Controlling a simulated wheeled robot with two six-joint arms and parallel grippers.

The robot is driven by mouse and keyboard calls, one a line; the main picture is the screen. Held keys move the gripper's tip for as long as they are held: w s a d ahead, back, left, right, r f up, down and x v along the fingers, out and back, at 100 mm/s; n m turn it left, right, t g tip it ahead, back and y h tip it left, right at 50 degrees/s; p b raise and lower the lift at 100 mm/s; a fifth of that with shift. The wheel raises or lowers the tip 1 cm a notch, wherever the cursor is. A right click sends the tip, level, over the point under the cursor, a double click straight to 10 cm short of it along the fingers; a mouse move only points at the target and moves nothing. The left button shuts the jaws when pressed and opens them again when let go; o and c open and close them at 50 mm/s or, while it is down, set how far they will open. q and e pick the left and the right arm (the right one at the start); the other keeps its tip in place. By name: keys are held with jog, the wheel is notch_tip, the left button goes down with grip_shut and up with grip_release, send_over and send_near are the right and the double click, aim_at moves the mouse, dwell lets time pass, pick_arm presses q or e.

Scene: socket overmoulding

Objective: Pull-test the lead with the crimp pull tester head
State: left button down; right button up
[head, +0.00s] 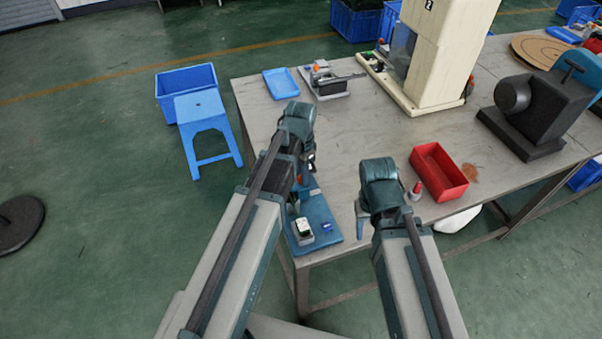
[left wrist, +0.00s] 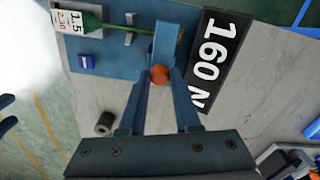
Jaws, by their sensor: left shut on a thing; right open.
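My left gripper (left wrist: 160,88) is shut on a round orange knob (left wrist: 160,73), which sits at a blue upright block of the pull tester (left wrist: 166,42). My right gripper (head: 363,220) is open and appears empty over the table's front edge.
A red bin (head: 439,172) and a small red-capped bottle (head: 416,190) are right of my right gripper. A dark cylinder (left wrist: 105,122) lies near my left fingers. A blue tray (head: 281,84) and a cream machine (head: 445,55) stand farther back. The table middle is clear.

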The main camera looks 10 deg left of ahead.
dwell(0.8)
pick_arm(q)
jog(key=w+d, duration=0.1)
jog(key=d, duration=0.1)
jog(key=w+d, duration=0.1)
jog(key=shift+w+d, duration=0.3)
jog(key=shift+d, duration=0.05)
jog(key=c, duration=0.6)
grip_release()
jog(key=shift+d, duration=0.15)
notch_tip(320, 180, up, 14)
jog(key=p, duration=1.4)
